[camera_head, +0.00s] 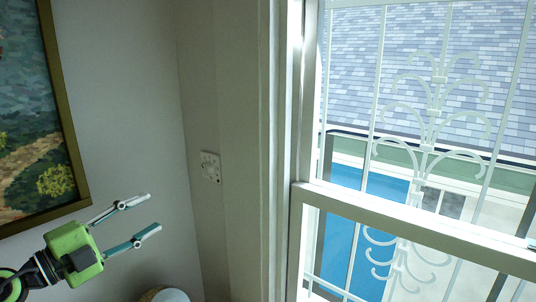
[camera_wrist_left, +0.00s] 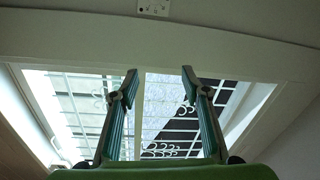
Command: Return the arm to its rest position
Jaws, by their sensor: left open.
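My left gripper (camera_head: 146,217) comes in at the lower left of the head view, green-bodied with two slim fingers. The fingers are spread apart with nothing between them, and point right toward the wall corner beside the window. In the left wrist view the same gripper (camera_wrist_left: 158,85) shows its two fingers open and empty, with the window behind them. It touches nothing that I can see. My right gripper is in neither view.
A framed painting (camera_head: 35,110) hangs on the wall above and left of the gripper. A white wall plate (camera_head: 210,167) is on the narrow wall. A window (camera_head: 420,215) with a white grille fills the right. A pale rounded object (camera_head: 165,295) shows at the bottom edge.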

